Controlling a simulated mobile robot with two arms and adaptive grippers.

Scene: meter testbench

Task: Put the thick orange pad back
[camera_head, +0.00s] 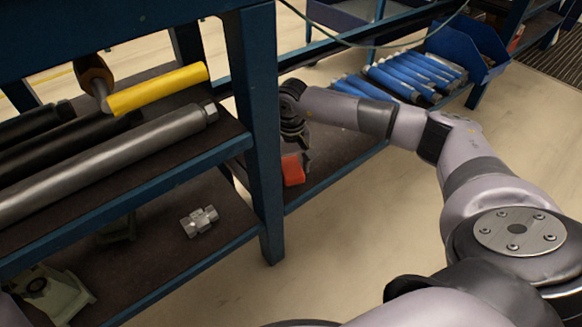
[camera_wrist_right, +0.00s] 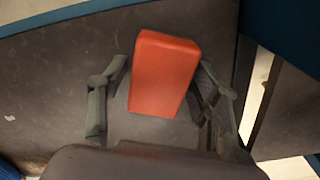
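The thick orange pad (camera_head: 293,170) is a red-orange block at the lower shelf of the blue bench, just right of the blue post. In the right wrist view the orange pad (camera_wrist_right: 165,72) lies between the fingertips, slightly tilted. My right gripper (camera_head: 300,152) reaches down to the pad from above. In the right wrist view my right gripper (camera_wrist_right: 162,75) has its fingers apart on both sides of the pad. A small gap shows at the left finger; the right fingertip is close to the pad's edge, and contact is unclear. My left gripper is not in view.
Blue-handled tools (camera_head: 400,75) lie farther along the shelf, beside a blue bin (camera_head: 465,45). The blue post (camera_head: 258,120) stands close left of my right gripper. A yellow-handled hammer (camera_head: 155,90) and metal bars (camera_head: 110,158) lie on the left shelf, above a silver fitting (camera_head: 199,221).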

